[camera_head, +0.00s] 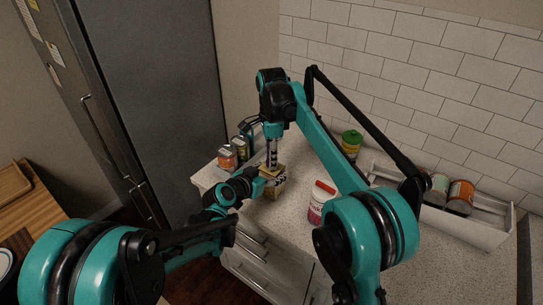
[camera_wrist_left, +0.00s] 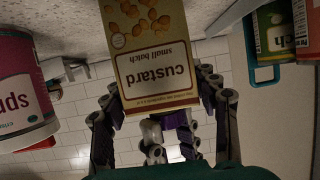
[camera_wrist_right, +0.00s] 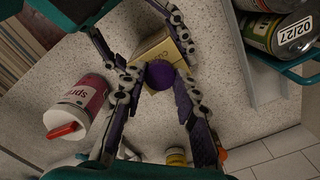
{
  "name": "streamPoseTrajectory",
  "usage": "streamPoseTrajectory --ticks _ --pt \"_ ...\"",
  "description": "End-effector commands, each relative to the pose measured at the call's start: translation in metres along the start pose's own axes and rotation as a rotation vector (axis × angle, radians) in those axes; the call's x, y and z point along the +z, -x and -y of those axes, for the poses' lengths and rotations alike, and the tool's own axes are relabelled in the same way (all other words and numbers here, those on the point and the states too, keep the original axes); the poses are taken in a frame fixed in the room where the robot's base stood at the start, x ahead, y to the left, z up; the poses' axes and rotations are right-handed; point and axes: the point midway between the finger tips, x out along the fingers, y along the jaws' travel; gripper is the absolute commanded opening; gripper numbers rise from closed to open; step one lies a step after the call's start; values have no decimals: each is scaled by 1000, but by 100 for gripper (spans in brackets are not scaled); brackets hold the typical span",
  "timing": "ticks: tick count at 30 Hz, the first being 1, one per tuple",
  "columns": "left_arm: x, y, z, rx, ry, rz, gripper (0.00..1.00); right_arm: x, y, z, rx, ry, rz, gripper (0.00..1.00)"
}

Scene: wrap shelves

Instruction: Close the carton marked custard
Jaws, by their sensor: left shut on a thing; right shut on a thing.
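The custard carton (camera_wrist_left: 155,70) has a tan and yellow label and appears upside down in the left wrist view; it stands on the counter in the head view (camera_head: 275,185). My left gripper (camera_head: 258,185) is shut on its sides; its fingers flank the carton in the left wrist view. My right gripper (camera_head: 272,158) points down from above the carton. In the right wrist view, a round purple piece (camera_wrist_right: 162,76), which looks like a cap, sits between its fingers, in front of the carton. The fingers are shut on it. Whether it touches the carton's top I cannot tell.
A jar with a pink label and red lid (camera_head: 320,203) stands right of the carton. Labelled cans (camera_head: 227,157) stand in a teal rack at the left. A green and yellow container (camera_head: 351,142) is behind. A white bin (camera_head: 480,228) with cans is at the right.

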Motion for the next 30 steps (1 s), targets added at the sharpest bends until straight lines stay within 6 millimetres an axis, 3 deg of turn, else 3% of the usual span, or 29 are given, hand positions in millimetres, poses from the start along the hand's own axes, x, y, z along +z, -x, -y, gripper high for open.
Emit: streamPoseTrajectory --ticks 2,3,8,18,21,30 --pt "0 0 0 -1 0 0 8 0 -2 0 0 0 0 21" --pt "0 0 0 -1 0 0 0 0 -1 0 0 -1 0 21" --pt "0 0 0 -1 0 0 0 0 -1 0 0 -109 0 21" --pt "0 0 0 0 0 0 0 0 -2 1 1 -866 0 21" --pt "0 0 0 0 0 0 0 0 -2 1 1 -1021 0 21" --pt "0 0 0 0 0 0 0 0 -2 1 1 -1136 0 21"
